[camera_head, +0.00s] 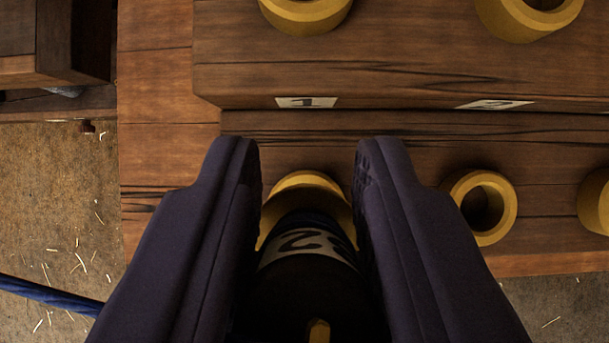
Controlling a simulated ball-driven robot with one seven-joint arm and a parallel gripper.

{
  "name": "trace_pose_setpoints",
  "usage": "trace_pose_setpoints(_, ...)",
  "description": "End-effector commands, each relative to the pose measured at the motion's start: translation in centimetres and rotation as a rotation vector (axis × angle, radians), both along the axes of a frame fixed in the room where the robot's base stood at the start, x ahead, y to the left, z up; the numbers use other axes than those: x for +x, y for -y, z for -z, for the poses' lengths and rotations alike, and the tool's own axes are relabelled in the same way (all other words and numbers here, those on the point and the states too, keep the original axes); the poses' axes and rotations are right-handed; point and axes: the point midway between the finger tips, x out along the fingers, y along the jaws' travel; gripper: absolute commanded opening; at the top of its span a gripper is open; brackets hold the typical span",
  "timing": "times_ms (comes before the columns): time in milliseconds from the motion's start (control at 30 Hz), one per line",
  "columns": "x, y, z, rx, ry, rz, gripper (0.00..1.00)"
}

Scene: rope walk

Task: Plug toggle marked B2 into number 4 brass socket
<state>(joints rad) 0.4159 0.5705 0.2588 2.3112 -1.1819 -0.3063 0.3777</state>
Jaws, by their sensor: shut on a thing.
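My gripper (308,160) is shut on a dark toggle (305,285) with a pale label band that shows a black 2. The toggle's far end overlaps a brass socket (305,182) at the left of the lower row. I cannot tell whether the tip is inside it or above it. Another lower brass socket (483,207) is empty, to the right of my right finger. No number 4 shows; number tags for the lower row are out of view.
The upper wooden step has a brass socket (305,12) above tag 1 (306,102) and another socket (530,14) above tag 2 (495,104). A further lower socket (596,202) is cut by the right edge. A blue rope (48,295) lies at lower left on straw-strewn ground.

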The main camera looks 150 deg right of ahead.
Motion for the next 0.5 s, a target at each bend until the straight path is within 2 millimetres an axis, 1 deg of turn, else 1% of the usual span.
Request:
trace_pose_setpoints(33,0.0,0.0,1.1,0.0,0.0,0.0,0.0)
trace_pose_setpoints(200,0.0,0.0,2.9,0.0,0.0,-0.001,0.0)
trace_pose_setpoints(333,0.0,0.0,3.5,-0.001,0.0,0.001,0.0)
trace_pose_setpoints(500,0.0,0.0,3.5,-0.001,0.0,0.001,0.0)
